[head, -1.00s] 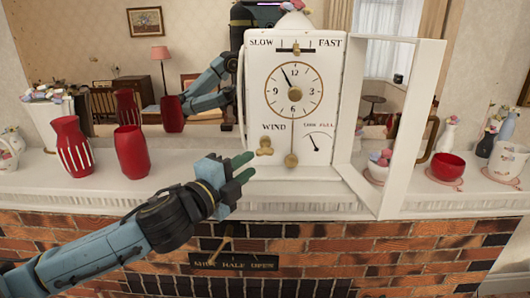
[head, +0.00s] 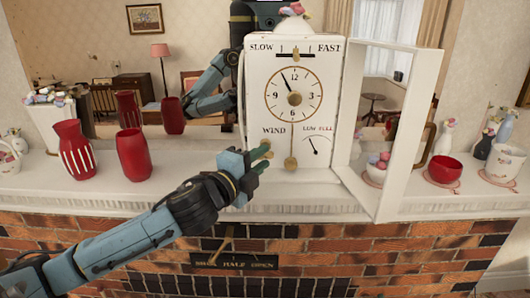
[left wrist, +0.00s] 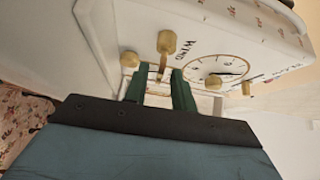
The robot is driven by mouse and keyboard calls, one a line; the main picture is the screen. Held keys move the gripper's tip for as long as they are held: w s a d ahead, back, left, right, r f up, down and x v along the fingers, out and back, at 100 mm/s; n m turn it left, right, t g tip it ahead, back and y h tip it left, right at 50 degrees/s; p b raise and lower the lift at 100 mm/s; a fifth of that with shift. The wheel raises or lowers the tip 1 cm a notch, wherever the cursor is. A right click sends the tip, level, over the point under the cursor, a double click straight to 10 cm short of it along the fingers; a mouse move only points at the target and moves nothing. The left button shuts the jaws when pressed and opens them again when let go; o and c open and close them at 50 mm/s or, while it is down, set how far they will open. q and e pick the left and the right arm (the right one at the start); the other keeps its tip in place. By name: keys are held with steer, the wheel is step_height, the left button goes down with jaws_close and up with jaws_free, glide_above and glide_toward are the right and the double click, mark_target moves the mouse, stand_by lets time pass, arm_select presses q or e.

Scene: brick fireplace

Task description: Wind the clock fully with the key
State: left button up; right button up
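The white clock (head: 325,120) stands on the mantel with its glazed door (head: 398,70) swung open to the right. The brass key (head: 267,146) sits on the clock front under the word WIND, partly hidden by my left gripper (head: 262,156). The LOW–FULL gauge (head: 315,146) is right of the pendulum (head: 290,162). In the left wrist view, the green fingers of my left gripper (left wrist: 159,88) are apart, close to the lobed brass key (left wrist: 166,44). Part of the key lies between or just beyond the fingertips; contact is unclear. My right gripper is not in view.
Red vases (head: 133,155) stand left on the mantel (head: 215,190). A bowl of coloured balls (head: 376,172) stands behind the open door, and a red bowl (head: 445,168) stands right. A mirror behind reflects my arm. Brick and a lever plate (head: 235,262) lie below.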

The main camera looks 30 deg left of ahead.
arm_select(q)
steer(key=shift+p, duration=0.35)
stand_by(0.3)
jaws_close()
